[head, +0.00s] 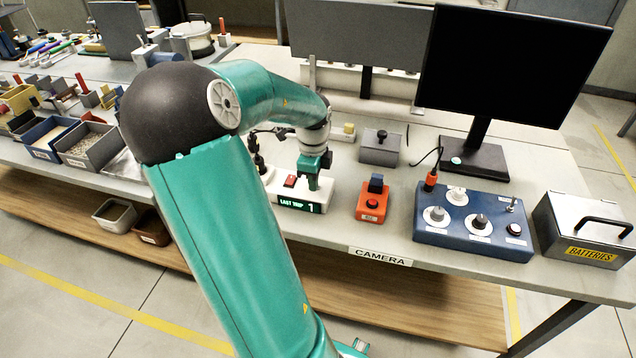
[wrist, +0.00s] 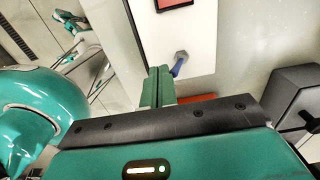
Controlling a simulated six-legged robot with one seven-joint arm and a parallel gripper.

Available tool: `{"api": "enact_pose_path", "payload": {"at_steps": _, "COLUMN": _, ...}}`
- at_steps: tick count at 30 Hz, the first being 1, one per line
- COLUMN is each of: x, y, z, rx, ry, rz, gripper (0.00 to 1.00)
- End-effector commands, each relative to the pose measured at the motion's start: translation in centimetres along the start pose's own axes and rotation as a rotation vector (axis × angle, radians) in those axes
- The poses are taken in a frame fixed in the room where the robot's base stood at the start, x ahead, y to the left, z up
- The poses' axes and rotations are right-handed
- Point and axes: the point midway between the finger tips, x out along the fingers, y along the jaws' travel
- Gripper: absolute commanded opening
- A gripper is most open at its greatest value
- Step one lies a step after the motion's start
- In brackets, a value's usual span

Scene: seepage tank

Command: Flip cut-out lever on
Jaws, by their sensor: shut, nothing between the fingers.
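A white box (head: 287,195) stands near the table's front edge, with a lit display reading "LAST TRIP 1" and a red part (head: 290,181) on top. In the wrist view the white box (wrist: 200,32) carries a small lever (wrist: 180,65) with a hex-shaped metal base and a blue handle. My gripper (head: 314,183) is over the right part of the box and hides the lever in the head view. In the wrist view my gripper (wrist: 160,78) is shut and empty, its fingertips close beside the blue handle. I cannot tell whether they touch it.
An orange box (head: 371,205) stands just right of the white box. Farther right are a blue control panel (head: 470,228) with knobs and a batteries case (head: 590,230). A grey box (head: 380,150) and a monitor (head: 510,65) stand behind.

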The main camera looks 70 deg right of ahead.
Motion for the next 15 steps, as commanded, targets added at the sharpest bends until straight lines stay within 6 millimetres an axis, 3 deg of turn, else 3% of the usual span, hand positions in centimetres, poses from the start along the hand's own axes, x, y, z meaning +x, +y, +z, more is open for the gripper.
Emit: {"api": "enact_pose_path", "payload": {"at_steps": 15, "x": 0.0, "y": -1.5, "z": 0.0, "rx": 0.0, "ry": 0.001, "rz": -0.001, "gripper": 0.0}}
